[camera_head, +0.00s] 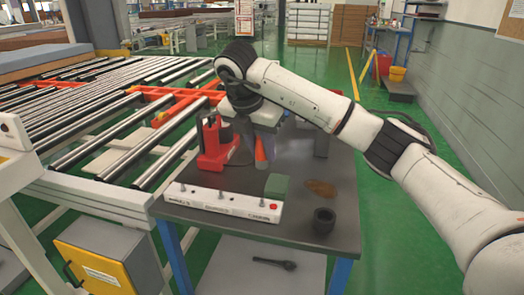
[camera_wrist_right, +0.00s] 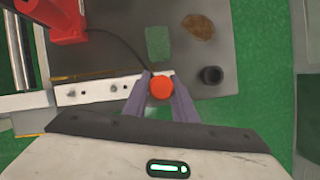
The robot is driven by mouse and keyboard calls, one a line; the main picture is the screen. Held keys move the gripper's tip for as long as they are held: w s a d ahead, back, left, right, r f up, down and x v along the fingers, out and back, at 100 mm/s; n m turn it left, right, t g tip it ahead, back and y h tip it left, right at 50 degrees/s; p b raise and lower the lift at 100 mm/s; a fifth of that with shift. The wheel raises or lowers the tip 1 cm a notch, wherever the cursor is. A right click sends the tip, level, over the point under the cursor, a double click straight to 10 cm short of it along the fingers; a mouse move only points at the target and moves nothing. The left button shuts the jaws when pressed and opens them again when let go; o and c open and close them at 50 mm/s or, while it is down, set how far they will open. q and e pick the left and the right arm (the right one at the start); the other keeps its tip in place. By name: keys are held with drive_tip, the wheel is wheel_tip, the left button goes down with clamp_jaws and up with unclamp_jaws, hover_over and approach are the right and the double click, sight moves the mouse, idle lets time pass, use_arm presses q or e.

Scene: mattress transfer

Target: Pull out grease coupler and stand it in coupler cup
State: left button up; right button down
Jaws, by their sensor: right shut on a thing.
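My right gripper (camera_head: 264,150) is shut on an orange-red, tapering piece (camera_head: 261,152), which I take to be the grease coupler. It is held above the dark table, and its round end shows between the fingers in the right wrist view (camera_wrist_right: 161,87). A dark coupler cup (camera_head: 323,222) stands upright at the table's front right; its open top also shows in the right wrist view (camera_wrist_right: 211,75), right of the gripper. No left gripper shows.
A white strip with several pegs (camera_head: 220,203) lies along the table's front edge. A red device (camera_head: 214,150), a green block (camera_head: 278,186) and a brown flat piece (camera_head: 321,188) are on the table (camera_head: 345,185). A roller conveyor (camera_head: 90,125) is at left.

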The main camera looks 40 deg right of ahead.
drive_tip(key=shift+r+p, duration=1.6)
drive_tip(key=shift+r, duration=0.8)
